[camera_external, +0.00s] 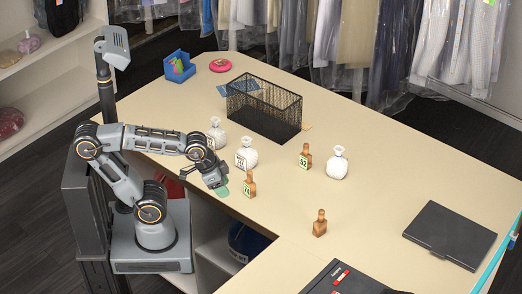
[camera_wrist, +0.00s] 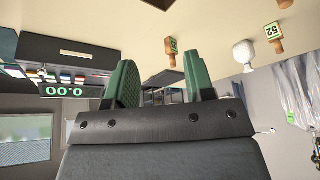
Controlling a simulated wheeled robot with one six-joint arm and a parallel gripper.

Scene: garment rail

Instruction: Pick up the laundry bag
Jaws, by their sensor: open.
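Three white tied bags stand on the beige counter in the external view: one (camera_external: 215,134) at the left behind my forearm, one (camera_external: 246,155) nearer the middle, and one (camera_external: 337,163) to the right. Which of them is the laundry bag I cannot tell. One white bag (camera_wrist: 244,55) also shows in the wrist view, off to the right of the fingers. My gripper (camera_external: 221,189) is low over the counter's left edge, in front of the two left bags and apart from them. Its green fingers (camera_wrist: 161,78) are spread with nothing between them.
Brown wooden bottle-shaped pieces stand nearby: one (camera_external: 249,186) close right of my gripper, one (camera_external: 305,158) farther back, one (camera_external: 320,224) nearer the front. A black mesh basket (camera_external: 265,112) stands behind the bags. A black flat case (camera_external: 450,235) lies right. The counter's right-middle is clear.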

